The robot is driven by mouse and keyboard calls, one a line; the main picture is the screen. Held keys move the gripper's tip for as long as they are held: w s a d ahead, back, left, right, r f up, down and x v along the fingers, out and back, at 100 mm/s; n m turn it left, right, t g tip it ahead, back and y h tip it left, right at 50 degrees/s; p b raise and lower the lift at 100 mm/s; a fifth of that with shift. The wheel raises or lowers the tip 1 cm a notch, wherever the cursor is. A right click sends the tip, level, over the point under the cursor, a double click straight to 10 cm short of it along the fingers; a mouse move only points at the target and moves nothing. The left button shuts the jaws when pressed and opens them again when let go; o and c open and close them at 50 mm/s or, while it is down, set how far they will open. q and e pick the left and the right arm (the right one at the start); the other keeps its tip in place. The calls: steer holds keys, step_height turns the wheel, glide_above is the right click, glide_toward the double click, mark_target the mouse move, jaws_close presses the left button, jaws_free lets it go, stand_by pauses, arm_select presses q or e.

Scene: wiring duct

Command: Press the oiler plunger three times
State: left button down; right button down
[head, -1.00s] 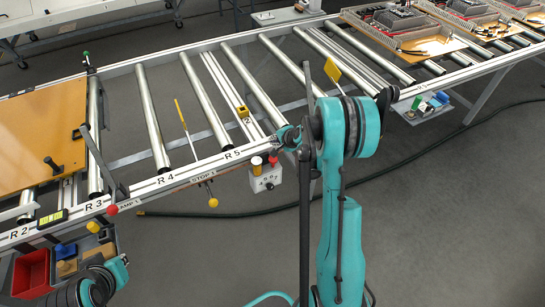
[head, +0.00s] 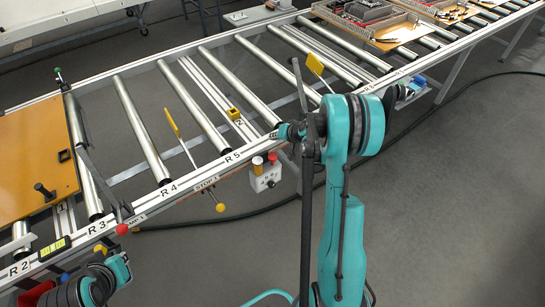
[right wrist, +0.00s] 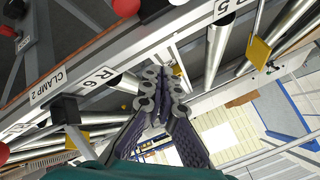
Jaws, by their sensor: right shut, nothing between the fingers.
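I cannot make out the oiler plunger for certain. A white box (head: 266,179) with dark knobs hangs at the front rail below R 5.
The roller conveyor's front rail (head: 150,203) runs diagonally across. A yellow-knobbed stop (head: 220,207) and a red knob (head: 122,229) stick out from it. Yellow flags (head: 315,63) stand on the conveyor. A wooden board (head: 35,150) lies at the left.

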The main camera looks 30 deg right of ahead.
mark_target(271, 155)
steer(key=shift+f+b, duration=3.1)
steer(key=shift+f, duration=1.35)
steer(key=shift+f, duration=0.1)
steer(key=shift+f+b, duration=0.3)
steer(key=shift+b, duration=0.2)
steer(key=shift+f, duration=0.95)
steer(key=shift+r+p, duration=0.9)
steer(key=shift+r, duration=0.55)
